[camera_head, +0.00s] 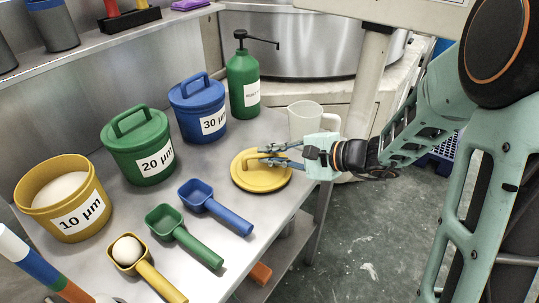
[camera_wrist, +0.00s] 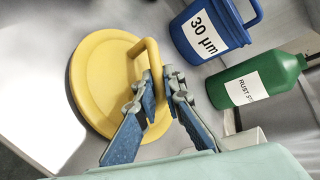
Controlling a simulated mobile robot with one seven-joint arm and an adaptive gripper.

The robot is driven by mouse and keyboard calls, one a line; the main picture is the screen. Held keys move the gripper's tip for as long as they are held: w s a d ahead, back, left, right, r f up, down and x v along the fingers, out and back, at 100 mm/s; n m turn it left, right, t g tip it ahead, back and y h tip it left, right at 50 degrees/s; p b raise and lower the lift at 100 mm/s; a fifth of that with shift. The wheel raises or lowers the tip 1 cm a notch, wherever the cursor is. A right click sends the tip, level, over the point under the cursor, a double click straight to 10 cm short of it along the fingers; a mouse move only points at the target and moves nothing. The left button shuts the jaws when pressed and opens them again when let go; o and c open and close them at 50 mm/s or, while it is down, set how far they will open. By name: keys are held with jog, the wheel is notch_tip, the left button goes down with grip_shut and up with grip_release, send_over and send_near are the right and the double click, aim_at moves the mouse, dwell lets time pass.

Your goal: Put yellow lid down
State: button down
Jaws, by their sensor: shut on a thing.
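The yellow lid (camera_head: 255,181) is a round disc with a loop handle, at the right part of the steel bench (camera_head: 225,262), in front of the green bottle. My gripper (camera_head: 274,156) reaches in from the right and is shut on the lid's handle. In the wrist view, the blue-grey fingers (camera_wrist: 162,84) close around the handle of the lid (camera_wrist: 95,80). The lid looks about level, at or just above the bench top; I cannot tell whether it touches. The open yellow 10 µm tub (camera_head: 83,208) stands at the left with pale powder inside.
Lidded green (camera_head: 137,150) and blue (camera_head: 197,110) tubs stand along the back. A green pump bottle (camera_head: 243,78) and a clear jug (camera_head: 312,119) stand behind the lid. Blue (camera_head: 214,207), green (camera_head: 184,238) and yellow (camera_head: 150,272) scoops lie left of the lid; the yellow one holds powder.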

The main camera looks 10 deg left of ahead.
jog(key=shift+f, duration=0.1)
jog(key=c, duration=2.5)
grip_release()
jog(key=o, duration=0.5)
jog(key=shift+c, duration=0.2)
jog(key=shift+d+r, duration=0.25)
jog(key=shift+r, duration=0.05)
jog(key=p+v, duration=0.1)
jog(key=v, duration=1)
jog(key=shift+d+p, duration=0.2)
jog(key=shift+p, duration=0.15)
jog(key=shift+s, duration=0.15)
